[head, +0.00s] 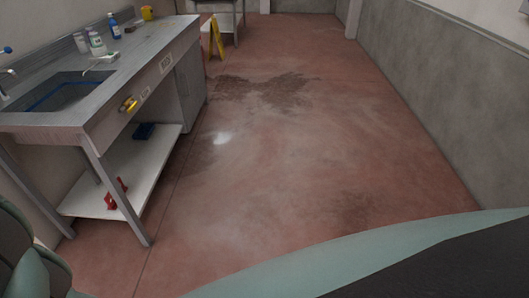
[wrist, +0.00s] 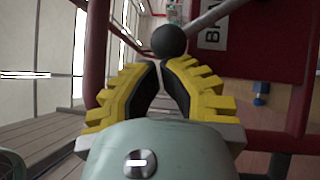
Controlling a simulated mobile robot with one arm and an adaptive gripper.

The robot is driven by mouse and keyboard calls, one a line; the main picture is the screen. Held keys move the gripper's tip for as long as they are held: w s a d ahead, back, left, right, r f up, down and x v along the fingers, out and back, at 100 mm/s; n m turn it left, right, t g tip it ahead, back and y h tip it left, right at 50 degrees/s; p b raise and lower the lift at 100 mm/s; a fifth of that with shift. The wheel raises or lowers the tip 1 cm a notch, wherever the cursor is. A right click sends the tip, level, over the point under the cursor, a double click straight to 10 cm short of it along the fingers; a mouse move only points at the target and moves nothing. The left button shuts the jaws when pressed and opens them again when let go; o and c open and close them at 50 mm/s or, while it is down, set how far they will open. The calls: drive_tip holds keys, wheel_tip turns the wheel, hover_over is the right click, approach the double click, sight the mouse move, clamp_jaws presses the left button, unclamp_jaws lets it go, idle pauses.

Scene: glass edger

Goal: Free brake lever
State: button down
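A round black knob (wrist: 169,40) shows in the wrist view just beyond my fingertips, slightly right of centre. A grey bar (wrist: 212,14) runs from near the knob up to the right; it looks like the lever, but I cannot tell for sure that they join. My gripper (wrist: 158,64) has yellow, black-padded fingers. Its tips come almost together, with a narrow gap and nothing visible between them. I cannot tell whether the tips touch the knob. The head view shows neither the lever nor the gripper fingers.
The middle floor is open, with dark stains.

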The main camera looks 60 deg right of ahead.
drive_tip(key=shift+w+a+r+m+h+p, duration=0.35)
drive_tip(key=shift+w+r+m+h+p, duration=0.15)
drive_tip(key=shift+p, duration=0.65)
drive_tip(key=shift+w+a+r+m+h+p, duration=0.4)
drive_tip(key=shift+w+r+m+p, duration=0.2)
drive_tip(key=shift+p, duration=0.55)
drive_tip(key=shift+d, duration=0.1)
